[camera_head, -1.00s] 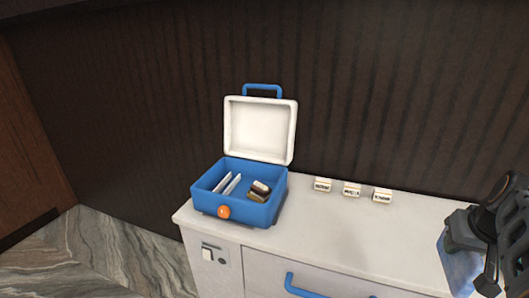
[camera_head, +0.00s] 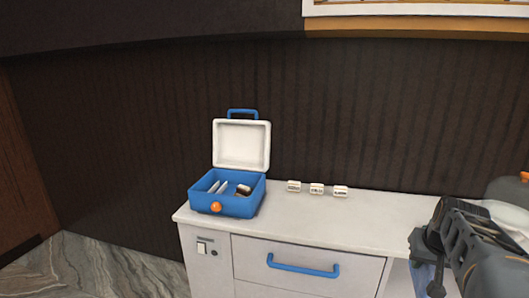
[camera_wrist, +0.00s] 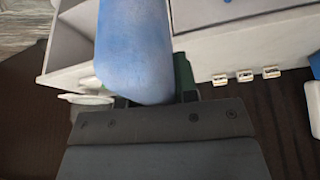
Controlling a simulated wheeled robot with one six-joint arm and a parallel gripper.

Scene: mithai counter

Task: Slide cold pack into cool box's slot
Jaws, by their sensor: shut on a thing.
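The cool box (camera_head: 228,206) is blue and stands open at the left end of the white counter. Its white lid (camera_head: 241,146) is raised at the back. Thin white dividers (camera_head: 218,187) and a small brown and white item (camera_head: 243,190) show inside. My gripper (camera_head: 432,262) is at the lower right, well away from the box and in front of the counter. It is shut on the blue cold pack (camera_wrist: 135,50), which fills the upper middle of the wrist view. In the head view the pack is mostly hidden by my gripper.
Several small white label blocks (camera_head: 316,188) stand on the counter (camera_head: 350,222) right of the box. A drawer with a blue handle (camera_head: 303,269) is below. A grey rounded container (camera_head: 508,191) stands at the right edge. The counter front between box and gripper is clear.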

